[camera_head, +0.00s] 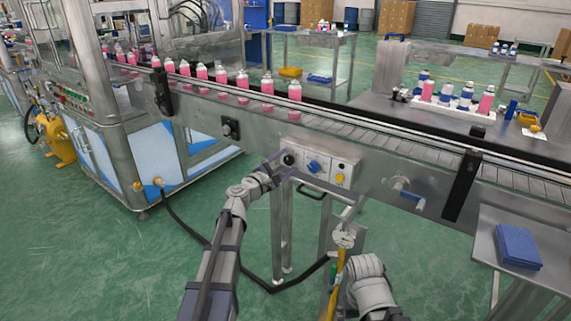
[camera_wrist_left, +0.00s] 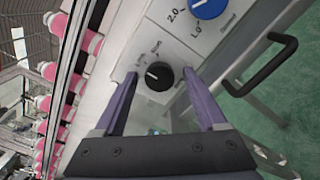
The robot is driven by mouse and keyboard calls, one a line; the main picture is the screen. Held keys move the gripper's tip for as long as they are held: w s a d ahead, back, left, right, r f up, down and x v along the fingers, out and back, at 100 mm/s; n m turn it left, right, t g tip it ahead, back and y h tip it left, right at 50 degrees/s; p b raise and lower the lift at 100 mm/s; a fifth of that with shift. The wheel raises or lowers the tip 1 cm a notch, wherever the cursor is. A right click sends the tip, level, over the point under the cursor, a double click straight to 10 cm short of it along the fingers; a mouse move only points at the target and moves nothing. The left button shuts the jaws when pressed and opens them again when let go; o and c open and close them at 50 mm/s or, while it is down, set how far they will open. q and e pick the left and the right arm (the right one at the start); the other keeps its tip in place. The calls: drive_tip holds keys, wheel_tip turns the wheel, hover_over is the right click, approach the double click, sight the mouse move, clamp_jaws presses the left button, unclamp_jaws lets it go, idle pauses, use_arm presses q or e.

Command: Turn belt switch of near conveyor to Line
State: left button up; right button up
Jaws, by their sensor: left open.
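The belt switch is a black round knob (camera_head: 288,160) at the left end of the grey control box (camera_head: 322,160) on the near conveyor's side. In the left wrist view the knob (camera_wrist_left: 160,76) has a white mark pointing to the left. My left gripper (camera_head: 278,166) is at the knob. In the left wrist view its purple fingers (camera_wrist_left: 160,72) are apart, one on each side of the knob, and a gap shows beside it. My right arm shows at the bottom, but its gripper does not.
A blue dial (camera_head: 313,167) and a yellow button (camera_head: 340,178) sit right of the knob. A black handle (camera_wrist_left: 262,65) juts out close by. Pink cans (camera_head: 267,84) stand on the conveyor (camera_head: 385,145). A crank with a blue grip (camera_head: 410,196) is farther right.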

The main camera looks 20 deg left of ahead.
use_arm(q)
drive_tip(key=v, duration=0.7)
drive_tip(key=shift+s, duration=0.35)
drive_tip(key=shift+a, duration=0.1)
drive_tip(key=x, duration=0.8)
drive_tip(key=shift+w, duration=0.1)
